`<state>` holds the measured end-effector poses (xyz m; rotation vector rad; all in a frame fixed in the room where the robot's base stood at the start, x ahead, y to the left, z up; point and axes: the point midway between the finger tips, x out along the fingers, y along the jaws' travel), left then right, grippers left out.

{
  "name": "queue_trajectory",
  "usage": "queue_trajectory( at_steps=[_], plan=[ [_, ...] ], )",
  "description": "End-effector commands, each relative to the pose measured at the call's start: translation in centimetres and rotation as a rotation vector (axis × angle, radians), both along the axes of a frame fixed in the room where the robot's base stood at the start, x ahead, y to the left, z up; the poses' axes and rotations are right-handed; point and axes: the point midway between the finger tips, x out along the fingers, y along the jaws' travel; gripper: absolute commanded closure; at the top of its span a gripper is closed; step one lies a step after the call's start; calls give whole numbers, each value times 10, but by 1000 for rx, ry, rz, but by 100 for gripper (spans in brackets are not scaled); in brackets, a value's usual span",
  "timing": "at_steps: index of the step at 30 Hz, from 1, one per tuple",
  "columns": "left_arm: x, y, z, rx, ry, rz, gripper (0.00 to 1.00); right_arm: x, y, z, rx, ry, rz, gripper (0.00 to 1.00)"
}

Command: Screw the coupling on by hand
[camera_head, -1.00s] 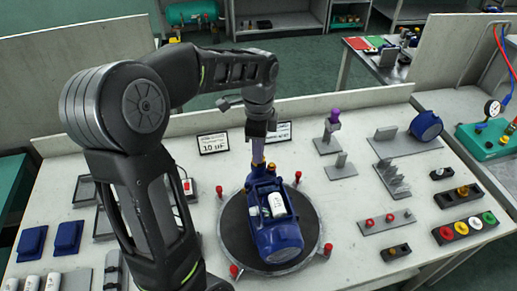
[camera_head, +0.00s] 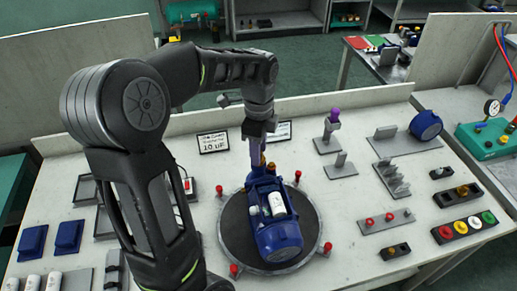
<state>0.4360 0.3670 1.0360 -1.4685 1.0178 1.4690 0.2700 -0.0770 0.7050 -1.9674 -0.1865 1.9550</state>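A blue pump unit (camera_head: 275,240) lies on a dark round turntable (camera_head: 236,235) in the middle of the bench, with a white capacitor-like cylinder (camera_head: 276,204) in its open top box. Small brass-coloured parts (camera_head: 271,167) show at its far end. My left gripper (camera_head: 257,163) points down at that far end, touching or just above the brass parts. Its fingers look close together, but the tips are too small and partly hidden to tell whether they hold the coupling. I cannot pick out the coupling for certain. My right gripper is not in view.
Red-topped posts (camera_head: 328,248) ring the turntable. Small sign cards (camera_head: 213,142) stand behind it. On the right are a stand with a purple piece (camera_head: 334,115), a blue motor-like part (camera_head: 426,125), a rack (camera_head: 391,178) and coloured caps (camera_head: 461,228). Blue blocks (camera_head: 69,236) lie left.

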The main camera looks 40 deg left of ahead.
Motion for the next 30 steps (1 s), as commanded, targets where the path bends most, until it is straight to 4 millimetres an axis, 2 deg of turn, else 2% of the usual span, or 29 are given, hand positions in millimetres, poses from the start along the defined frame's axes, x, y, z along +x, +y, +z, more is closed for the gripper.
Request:
queue_trajectory(
  at_steps=[6, 16, 24, 30],
  plan=[
    [0, 0, 0, 0, 0, 221, 62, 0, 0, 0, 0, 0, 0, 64],
    [0, 0, 0, 0, 0, 256, 62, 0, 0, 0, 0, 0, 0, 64],
    [0, 0, 0, 0, 0, 515, 62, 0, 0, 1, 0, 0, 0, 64],
    [0, 0, 0, 0, 0, 541, 62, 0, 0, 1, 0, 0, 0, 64]
  ],
)
